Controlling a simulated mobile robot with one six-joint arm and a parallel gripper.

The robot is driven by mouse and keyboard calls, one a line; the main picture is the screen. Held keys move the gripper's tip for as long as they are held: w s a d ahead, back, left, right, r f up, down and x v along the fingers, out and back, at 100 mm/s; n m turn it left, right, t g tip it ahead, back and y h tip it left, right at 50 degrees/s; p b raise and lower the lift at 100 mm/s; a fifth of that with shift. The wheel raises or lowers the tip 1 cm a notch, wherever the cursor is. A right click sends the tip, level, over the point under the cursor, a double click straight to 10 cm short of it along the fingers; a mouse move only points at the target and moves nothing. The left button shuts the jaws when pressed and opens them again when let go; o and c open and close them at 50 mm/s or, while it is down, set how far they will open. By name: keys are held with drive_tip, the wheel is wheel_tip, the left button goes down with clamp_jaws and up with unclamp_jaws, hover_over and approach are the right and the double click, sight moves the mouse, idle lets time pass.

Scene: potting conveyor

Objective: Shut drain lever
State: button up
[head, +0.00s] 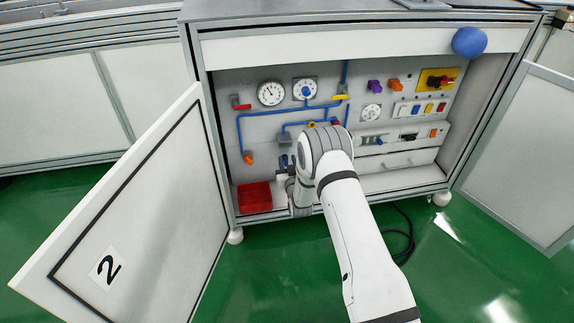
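Several coloured levers sit on the blue pipework in the open cabinet. No label is legible, so I cannot tell for certain which is the drain lever. An orange handle (248,157) hangs at the lower left pipe end. A red lever (241,106) lies roughly level at the upper left, and a yellow lever (341,97) lies roughly level at the upper middle. A small yellow part (312,124) shows just above my arm. My gripper (284,166) is inside the cabinet, right of the orange handle and apart from it. Its fingers are small and partly hidden by my wrist.
A red box (254,197) stands on the cabinet floor, below and left of my gripper. The open left door (150,215) and right door (525,150) flank the cabinet. Gauges (271,93) and switches (437,80) fill the panel. A black cable (405,235) lies on the green floor.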

drive_tip(key=shift+w, duration=0.1)
clamp_jaws()
idle(0.3)
drive_tip(key=shift+d+m, duration=0.1)
drive_tip(key=shift+m, duration=0.2)
drive_tip(key=m, duration=0.1)
drive_tip(key=d+m, duration=0.1)
drive_tip(key=m, duration=0.1)
drive_tip(key=shift+w+f, duration=0.1)
drive_tip(key=shift+w, duration=0.05)
drive_tip(key=shift+w+d+f+m, duration=0.1)
drive_tip(key=shift+d+f+m, duration=0.45)
drive_tip(key=shift+m, duration=1.85)
drive_tip(key=shift+w+d+f+m, duration=0.25)
drive_tip(key=shift+f+m, duration=0.45)
drive_tip(key=shift+m, duration=1.7)
drive_tip(key=shift+d+f+m, duration=0.5)
drive_tip(key=shift+f+m, duration=0.15)
drive_tip(key=shift+m, duration=1.75)
